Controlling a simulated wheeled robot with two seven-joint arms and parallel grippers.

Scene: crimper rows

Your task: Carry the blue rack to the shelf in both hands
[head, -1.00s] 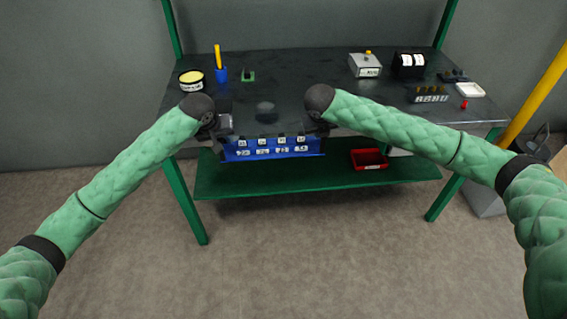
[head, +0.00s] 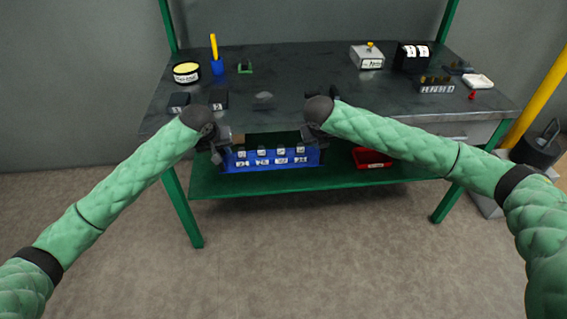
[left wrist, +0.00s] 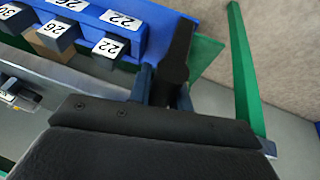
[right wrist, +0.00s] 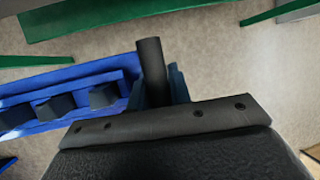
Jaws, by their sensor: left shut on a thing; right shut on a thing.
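The blue rack (head: 270,160) is held between my two grippers, just in front of and below the table's front edge in the head view. It bears several dark blocks with white number labels. My left gripper (head: 222,150) is shut on the rack's left end; in the left wrist view the rack (left wrist: 150,18) shows with labels such as 22 and 26. My right gripper (head: 312,140) is shut on its right end; the right wrist view shows the rack's blue edge (right wrist: 70,75). The green lower shelf (head: 300,183) lies under the table, below and behind the rack.
A red bin (head: 371,158) sits on the lower shelf, right of the rack. The dark tabletop (head: 310,75) carries dark blocks, a tape tin (head: 187,72), a blue cup (head: 217,67) and a grey box (head: 367,57). A green table leg (head: 183,210) stands at left.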

